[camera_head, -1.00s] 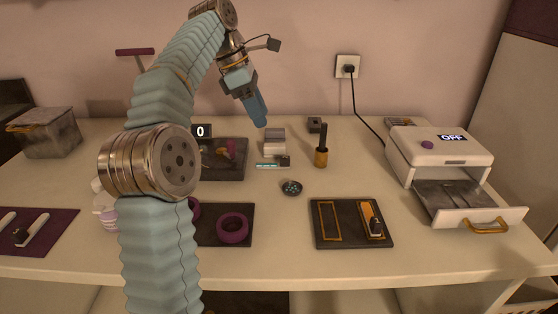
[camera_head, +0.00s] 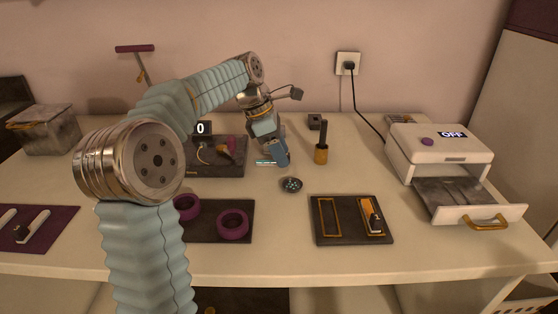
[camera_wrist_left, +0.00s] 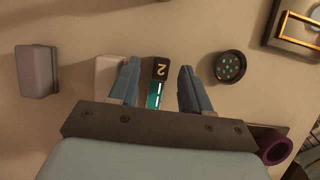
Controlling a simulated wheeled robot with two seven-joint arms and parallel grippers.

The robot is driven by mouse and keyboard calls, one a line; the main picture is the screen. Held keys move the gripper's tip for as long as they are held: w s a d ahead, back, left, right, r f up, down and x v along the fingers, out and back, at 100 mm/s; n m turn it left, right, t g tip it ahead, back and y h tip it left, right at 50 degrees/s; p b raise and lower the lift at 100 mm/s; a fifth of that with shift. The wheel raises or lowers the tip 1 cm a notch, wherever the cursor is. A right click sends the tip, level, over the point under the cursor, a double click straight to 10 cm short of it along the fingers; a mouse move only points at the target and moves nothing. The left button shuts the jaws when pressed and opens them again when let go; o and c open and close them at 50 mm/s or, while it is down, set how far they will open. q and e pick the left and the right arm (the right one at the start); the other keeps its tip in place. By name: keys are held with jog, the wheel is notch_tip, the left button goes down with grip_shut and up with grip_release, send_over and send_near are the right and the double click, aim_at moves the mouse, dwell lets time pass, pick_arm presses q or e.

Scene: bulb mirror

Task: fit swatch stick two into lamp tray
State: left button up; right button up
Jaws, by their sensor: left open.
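Swatch stick two (camera_wrist_left: 160,68) shows in the left wrist view as a dark end marked "2" with a teal strip. In the head view only its teal strip (camera_head: 265,162) shows, the rest being hidden by my left gripper (camera_head: 279,157). The gripper is open, and in the wrist view its fingers (camera_wrist_left: 159,84) lie either side of the stick with visible gaps. At the right, a white box marked "OFF" (camera_head: 440,147) has its drawer-like tray (camera_head: 450,195) pulled out; it appears to be the lamp. My right gripper is out of view.
A pale block (camera_wrist_left: 108,70) is close beside the left finger. A round dish (camera_head: 291,185) lies in front of my gripper. An upright dark-handled holder (camera_head: 321,154) stands to its right. A dark board with gold frames (camera_head: 351,237) lies nearer the front.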

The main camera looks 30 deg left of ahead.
pick_arm(q)
jog(key=shift+c, duration=0.3)
grip_shut()
jog(key=shift+r, duration=0.4)
jog(key=r, duration=0.3)
jog(key=shift+s+d, duration=0.15)
jog(key=shift+s, duration=0.05)
jog(key=s+d+r+b, duration=0.1)
jog(key=s+d+r, duration=0.6)
jog(key=s+r, duration=0.2)
jog(key=s, duration=0.2)
jog(key=shift+s, duration=0.3)
